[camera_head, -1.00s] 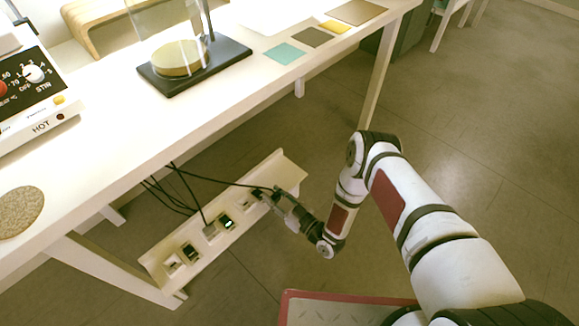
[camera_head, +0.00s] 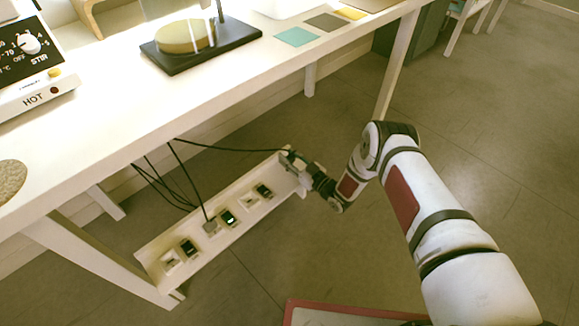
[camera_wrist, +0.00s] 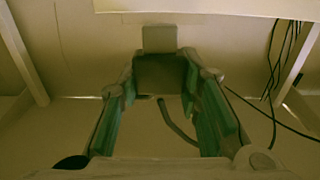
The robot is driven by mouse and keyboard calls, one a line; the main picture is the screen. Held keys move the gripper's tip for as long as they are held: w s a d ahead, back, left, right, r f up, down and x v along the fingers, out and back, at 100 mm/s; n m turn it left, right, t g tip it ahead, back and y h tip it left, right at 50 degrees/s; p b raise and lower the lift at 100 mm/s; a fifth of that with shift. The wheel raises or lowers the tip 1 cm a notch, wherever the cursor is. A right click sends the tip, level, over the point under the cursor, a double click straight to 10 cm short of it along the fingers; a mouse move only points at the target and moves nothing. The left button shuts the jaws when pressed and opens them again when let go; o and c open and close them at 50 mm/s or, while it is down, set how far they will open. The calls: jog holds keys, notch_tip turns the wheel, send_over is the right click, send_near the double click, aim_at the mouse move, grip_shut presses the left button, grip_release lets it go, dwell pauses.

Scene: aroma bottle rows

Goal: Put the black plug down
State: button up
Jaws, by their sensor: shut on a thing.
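In the head view my gripper (camera_head: 293,160) is at the far right end of the long pale trough (camera_head: 150,258) under the table. It is shut on the black plug (camera_wrist: 162,76), which shows as a dark block between the fingertips in the wrist view. A black cable (camera_head: 235,150) runs from the gripper to the left. In the head view the plug is small and partly hidden by the fingers. Whether it touches the trough, I cannot tell.
The trough holds several sockets, including a dark one (camera_head: 264,190) near my gripper, one with a green light (camera_head: 229,218), and a grey plug (camera_head: 210,227). More black cables (camera_head: 180,185) hang at the left.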

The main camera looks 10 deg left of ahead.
jog(key=shift+s+f+b, duration=0.2)
jog(key=shift+f+b, duration=0.5)
jog(key=shift+f, duration=0.95)
jog(key=shift+f, duration=0.15)
jog(key=o, duration=1.1)
jog(key=shift+o, duration=0.2)
jog(key=p+v, duration=0.4)
jog(key=v, duration=0.8)
